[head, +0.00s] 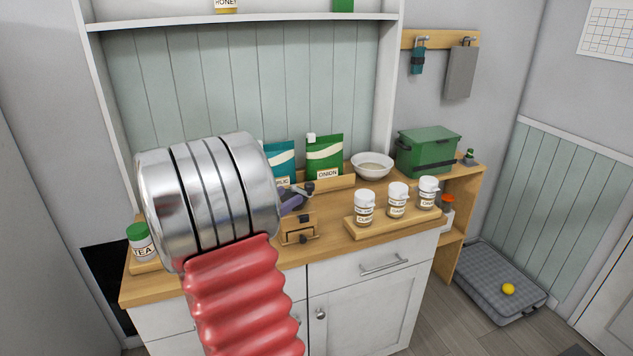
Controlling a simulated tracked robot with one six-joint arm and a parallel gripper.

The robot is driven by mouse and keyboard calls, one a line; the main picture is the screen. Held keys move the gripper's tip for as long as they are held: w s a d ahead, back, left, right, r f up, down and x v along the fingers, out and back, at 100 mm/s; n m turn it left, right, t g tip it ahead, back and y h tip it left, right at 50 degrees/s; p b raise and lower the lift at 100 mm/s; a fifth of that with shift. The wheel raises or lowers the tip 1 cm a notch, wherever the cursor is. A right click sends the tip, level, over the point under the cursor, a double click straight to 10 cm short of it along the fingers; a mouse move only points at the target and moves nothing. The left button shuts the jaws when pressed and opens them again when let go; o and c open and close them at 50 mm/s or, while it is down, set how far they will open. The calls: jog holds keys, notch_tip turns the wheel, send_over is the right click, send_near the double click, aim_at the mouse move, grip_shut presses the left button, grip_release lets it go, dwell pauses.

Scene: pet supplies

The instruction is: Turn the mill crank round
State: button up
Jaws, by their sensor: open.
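The mill (298,229) is a small wooden box with a dark knob on its front, standing on the wooden counter just right of my arm. Above it a dark crank piece with a round knob (309,187) shows; the rest of the crank and the mill's top are partly hidden. My gripper (291,204) shows only as a small purple-grey part beside the crank, with most of it hidden behind my silver wrist. It is open, and I cannot tell whether it touches the crank.
Three labelled jars stand on a wooden tray (392,231) to the right. Behind are blue and green (324,158) packets, a white bowl (372,165) and a green box (428,150). A tea jar (141,242) stands left. Counter (345,249) is bare near the mill.

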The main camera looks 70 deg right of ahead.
jog(key=x, duration=1.3)
jog(key=shift+d, duration=0.4)
jog(key=shift+s, duration=0.1)
grip_shut()
